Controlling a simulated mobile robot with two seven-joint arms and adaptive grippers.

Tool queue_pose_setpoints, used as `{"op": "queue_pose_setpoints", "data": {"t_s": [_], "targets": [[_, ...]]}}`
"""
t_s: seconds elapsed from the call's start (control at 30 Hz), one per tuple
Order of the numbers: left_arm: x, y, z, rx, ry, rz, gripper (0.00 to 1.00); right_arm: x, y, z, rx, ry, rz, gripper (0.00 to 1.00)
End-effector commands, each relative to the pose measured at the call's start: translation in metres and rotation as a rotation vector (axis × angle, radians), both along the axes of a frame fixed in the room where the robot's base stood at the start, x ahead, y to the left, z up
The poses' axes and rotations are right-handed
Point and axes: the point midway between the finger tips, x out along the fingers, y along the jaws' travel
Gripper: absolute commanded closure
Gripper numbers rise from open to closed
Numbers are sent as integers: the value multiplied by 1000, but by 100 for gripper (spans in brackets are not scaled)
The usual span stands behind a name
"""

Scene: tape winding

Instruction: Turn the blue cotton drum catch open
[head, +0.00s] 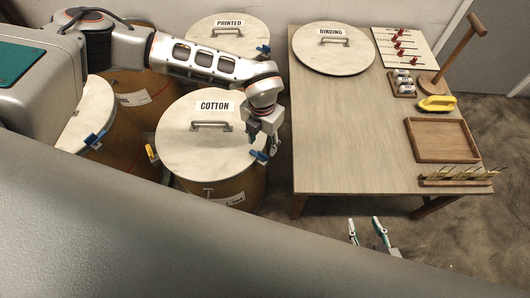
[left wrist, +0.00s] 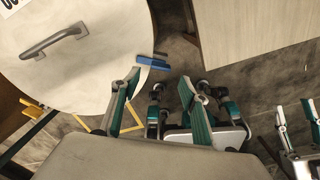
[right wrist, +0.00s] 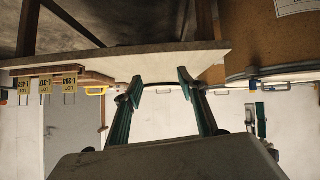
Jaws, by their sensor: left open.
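The cotton drum (head: 222,180) stands beside the table under a pale round lid (head: 185,145) labelled COTTON. Its blue catch (head: 259,156) sits at the lid's right front edge, and a yellow catch (head: 152,153) is on its left edge. My left gripper (head: 263,143) is open and empty, just above the blue catch. In the left wrist view the blue catch (left wrist: 153,62) lies just beyond the fingertips, between their lines, with no clear contact. My right gripper (head: 366,230) is open and empty, low in front of the table.
The PRINTED drum lid (head: 228,33) is behind. Another drum's blue catch (head: 95,139) is at left. A floor gap separates drum and table.

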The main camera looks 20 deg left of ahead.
Motion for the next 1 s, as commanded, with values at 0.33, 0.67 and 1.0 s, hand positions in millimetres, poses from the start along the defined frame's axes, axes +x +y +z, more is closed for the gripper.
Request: {"op": "queue_pose_setpoints", "data": {"t_s": [0.33, 0.67, 1.0], "targets": [[-2, -1, -54, -2, 5, -3, 56, 1, -6, -12, -17, 3, -3, 60], [-1, -1, -65, -3, 3, -2, 56, 3, -7, -7, -19, -6, -3, 60], [-1, -1, -65, -3, 3, -2, 94, 2, -5, -8, -16, -2, 0, 60]]}}
